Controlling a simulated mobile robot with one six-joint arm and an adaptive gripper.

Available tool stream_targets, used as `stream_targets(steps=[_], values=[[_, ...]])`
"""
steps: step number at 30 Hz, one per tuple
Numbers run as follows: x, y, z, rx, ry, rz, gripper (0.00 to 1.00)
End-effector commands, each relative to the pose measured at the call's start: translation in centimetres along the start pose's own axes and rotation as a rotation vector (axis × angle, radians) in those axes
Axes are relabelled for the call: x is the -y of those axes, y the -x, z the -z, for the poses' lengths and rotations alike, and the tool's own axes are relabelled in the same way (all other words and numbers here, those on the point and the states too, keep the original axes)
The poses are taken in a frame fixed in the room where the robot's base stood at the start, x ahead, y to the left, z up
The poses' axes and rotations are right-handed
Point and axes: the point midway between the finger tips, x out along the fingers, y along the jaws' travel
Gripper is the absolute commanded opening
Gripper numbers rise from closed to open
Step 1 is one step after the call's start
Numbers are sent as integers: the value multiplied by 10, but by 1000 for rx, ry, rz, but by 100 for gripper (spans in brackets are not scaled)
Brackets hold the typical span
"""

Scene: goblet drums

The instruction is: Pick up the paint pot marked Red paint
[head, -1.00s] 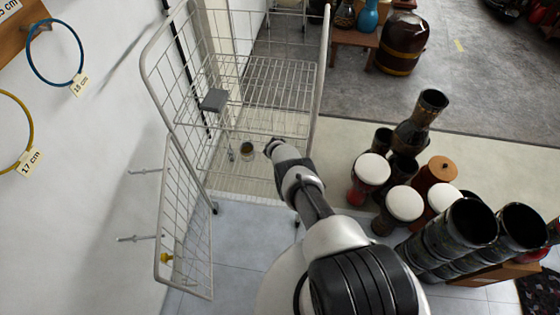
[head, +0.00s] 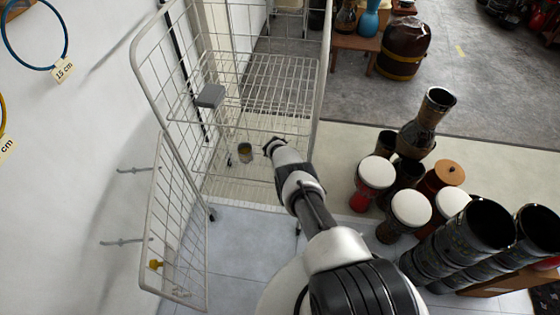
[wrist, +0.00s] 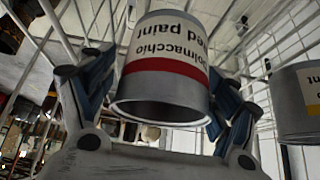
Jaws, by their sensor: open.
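The paint pot marked Red paint (wrist: 160,66) is grey metal with a white label and a red band; its lettering is upside down and partly cut off in the wrist view. It fills the space between the two fingers of my gripper (wrist: 158,92). The gripper is open, with a finger on each side of the pot; contact is not clear. In the head view my gripper (head: 272,147) is inside the wire cage, low down. A small pot (head: 245,153) shows left of it, its label unreadable there. The red pot cannot be made out for certain in that view.
A second grey pot with a yellow band (wrist: 298,100) is close by on the right in the wrist view. The wire cage (head: 283,72) has its door (head: 178,225) open at the left. Goblet drums (head: 411,208) crowd the floor at right.

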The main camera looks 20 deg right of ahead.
Motion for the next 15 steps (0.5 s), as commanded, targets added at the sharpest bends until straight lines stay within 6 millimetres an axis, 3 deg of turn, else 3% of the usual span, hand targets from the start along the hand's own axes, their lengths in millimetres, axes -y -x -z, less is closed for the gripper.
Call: stream_targets(steps=[4,15], values=[[0,1,0,0,0,0,81],[0,0,0,0,0,0,56]])
